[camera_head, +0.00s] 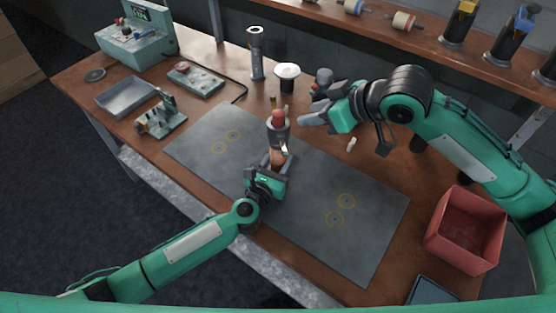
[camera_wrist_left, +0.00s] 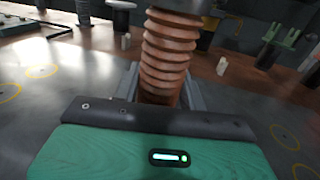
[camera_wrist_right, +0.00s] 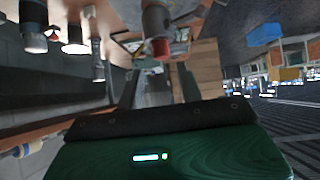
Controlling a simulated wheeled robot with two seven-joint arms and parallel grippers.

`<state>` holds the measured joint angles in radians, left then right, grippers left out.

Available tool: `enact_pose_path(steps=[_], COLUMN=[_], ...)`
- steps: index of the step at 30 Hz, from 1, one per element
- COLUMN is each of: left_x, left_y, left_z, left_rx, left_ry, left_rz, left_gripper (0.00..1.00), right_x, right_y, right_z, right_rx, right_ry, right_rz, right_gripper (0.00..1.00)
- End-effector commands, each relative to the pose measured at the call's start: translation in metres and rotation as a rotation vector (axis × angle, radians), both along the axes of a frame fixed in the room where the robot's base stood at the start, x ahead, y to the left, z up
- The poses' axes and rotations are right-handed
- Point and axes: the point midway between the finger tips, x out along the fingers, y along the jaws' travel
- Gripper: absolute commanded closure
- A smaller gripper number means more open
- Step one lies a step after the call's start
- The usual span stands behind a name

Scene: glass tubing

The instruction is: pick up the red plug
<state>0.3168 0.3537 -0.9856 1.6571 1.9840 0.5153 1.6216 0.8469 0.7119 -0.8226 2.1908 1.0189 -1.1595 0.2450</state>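The red plug (camera_head: 279,116) sits at the top of a grey cylinder (camera_head: 278,131) above the dark mat. In the right wrist view the red plug (camera_wrist_right: 161,47) shows ahead, beyond the fingertips, at the end of the grey cylinder (camera_wrist_right: 155,22). My right gripper (camera_head: 309,112) is open and empty, to the right of the plug and apart from it, fingers pointing left. My left gripper (camera_head: 275,163) is shut on a ribbed copper-coloured body (camera_wrist_left: 166,60) below the cylinder. The ribbed body fills the space between its fingers. The left fingertips are partly hidden.
A black-and-white knob-like piece (camera_head: 287,76) and a grey post (camera_head: 255,52) stand behind. A red bin (camera_head: 464,231) is at the right. A metal tray (camera_head: 124,97) and a small board fixture (camera_head: 160,118) are at the left. The dark mat (camera_head: 340,240) is mostly clear.

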Motion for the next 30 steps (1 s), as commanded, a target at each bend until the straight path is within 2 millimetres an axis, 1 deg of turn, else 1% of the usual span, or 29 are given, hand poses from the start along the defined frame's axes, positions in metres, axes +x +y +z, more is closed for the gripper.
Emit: enact_pose_path(steps=[1,4,5,9,11,12,16,20,25,30], left_x=[0.000,0.000,0.000,0.000,0.000,0.000,0.000,0.000,0.000,0.000], left_y=[0.000,0.000,0.000,0.000,0.000,0.000,0.000,0.000,0.000,0.000], left_z=[0.000,0.000,0.000,0.000,0.000,0.000,0.000,0.000,0.000,0.000], left_rx=[0.000,0.000,0.000,0.000,0.000,0.000,0.000,0.000,0.000,0.000], left_ry=[0.000,0.000,0.000,0.000,0.000,0.000,0.000,0.000,0.000,0.000], left_rz=[0.000,0.000,0.000,0.000,0.000,0.001,0.000,0.000,0.000,0.001], left_gripper=[0.71,0.91,0.92,0.92,0.92,0.92,0.92,0.92,0.92,0.92], right_x=[0.000,0.000,0.000,0.000,0.000,0.001,0.008,0.022,0.039,0.049], right_y=[0.000,0.000,0.000,0.000,0.000,0.001,0.006,0.019,0.038,0.055], right_z=[0.000,0.000,0.000,0.000,0.000,0.000,-0.001,-0.001,0.002,0.016], right_rx=[0.000,0.000,0.000,0.000,-0.001,-0.004,-0.041,-0.127,-0.296,-0.478], right_ry=[0.000,0.000,0.000,0.000,0.001,0.002,0.019,0.058,0.127,0.191], right_rz=[0.000,0.000,0.000,0.000,0.000,0.002,0.018,0.066,0.164,0.272], right_gripper=[0.64,0.64,0.64,0.64,0.52,0.48,0.48,0.48,0.48,0.48])
